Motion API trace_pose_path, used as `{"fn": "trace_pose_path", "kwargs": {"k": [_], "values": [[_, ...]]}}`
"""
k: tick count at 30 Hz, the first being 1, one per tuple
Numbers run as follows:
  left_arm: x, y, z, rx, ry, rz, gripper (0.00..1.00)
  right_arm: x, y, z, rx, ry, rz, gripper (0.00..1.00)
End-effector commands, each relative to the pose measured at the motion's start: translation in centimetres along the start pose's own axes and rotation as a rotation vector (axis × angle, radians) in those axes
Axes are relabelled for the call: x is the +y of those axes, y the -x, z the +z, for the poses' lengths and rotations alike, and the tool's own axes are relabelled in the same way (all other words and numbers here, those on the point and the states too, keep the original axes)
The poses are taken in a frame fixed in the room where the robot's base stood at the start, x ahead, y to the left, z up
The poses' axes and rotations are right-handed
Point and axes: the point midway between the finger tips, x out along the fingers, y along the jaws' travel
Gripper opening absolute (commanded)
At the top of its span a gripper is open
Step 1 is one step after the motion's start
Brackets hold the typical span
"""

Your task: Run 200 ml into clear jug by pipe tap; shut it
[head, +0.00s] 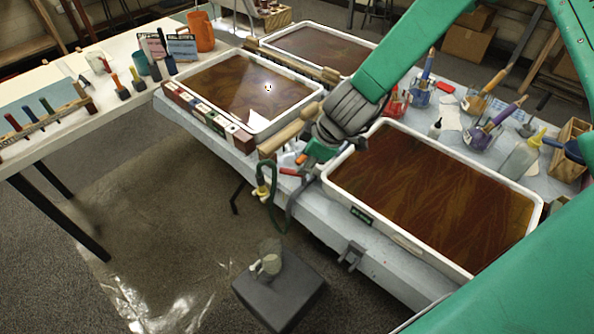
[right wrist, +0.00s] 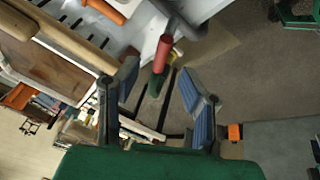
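The clear jug (head: 270,247) is small and see-through; it stands on a dark grey block on the floor, with a pale part at its front. The pipe tap area is at the table's front edge between two trays: a green hose (head: 272,180) with a yellow end (head: 262,191) hangs there above the jug. A red handle (head: 290,172) shows near it, and a red handle (right wrist: 163,52) also shows in the right wrist view, beyond the fingertips. My right gripper (head: 308,160) is beside it; its blue-padded fingers (right wrist: 158,88) are apart and empty. My left gripper is out of view.
Brown-filled trays (head: 352,206) stand on the pale blue table, with a wooden roller (head: 290,130) by the gripper. A grey clamp (head: 351,254) sticks out from the front edge.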

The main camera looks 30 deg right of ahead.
Motion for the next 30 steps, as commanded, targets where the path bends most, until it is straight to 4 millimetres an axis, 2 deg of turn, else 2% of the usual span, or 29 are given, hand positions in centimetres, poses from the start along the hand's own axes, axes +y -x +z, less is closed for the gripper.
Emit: {"fn": "trace_pose_path", "kwargs": {"k": [1, 3, 9, 14, 22, 25, 30], "values": [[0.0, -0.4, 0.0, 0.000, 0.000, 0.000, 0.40, -0.1, -1.4, 0.2, -0.003, -0.003, -0.001, 0.36], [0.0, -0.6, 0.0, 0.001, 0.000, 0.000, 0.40, -0.2, -2.6, 0.1, -0.002, -0.002, -0.001, 0.36], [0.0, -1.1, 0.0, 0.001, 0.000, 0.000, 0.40, -0.2, -5.2, 0.0, -0.002, 0.001, 0.001, 0.36], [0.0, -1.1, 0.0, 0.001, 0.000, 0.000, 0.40, -0.1, -6.0, 0.0, 0.000, 0.000, 0.001, 0.36], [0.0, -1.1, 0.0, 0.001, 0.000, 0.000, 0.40, 0.0, -6.0, 0.0, 0.001, 0.000, 0.001, 0.36], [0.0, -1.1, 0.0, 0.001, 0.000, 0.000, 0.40, 0.0, -6.0, 0.0, 0.000, 0.000, 0.001, 0.01], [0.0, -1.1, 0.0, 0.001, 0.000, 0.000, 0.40, -0.1, -6.0, -0.1, -0.001, 0.001, 0.002, 0.00]]}}
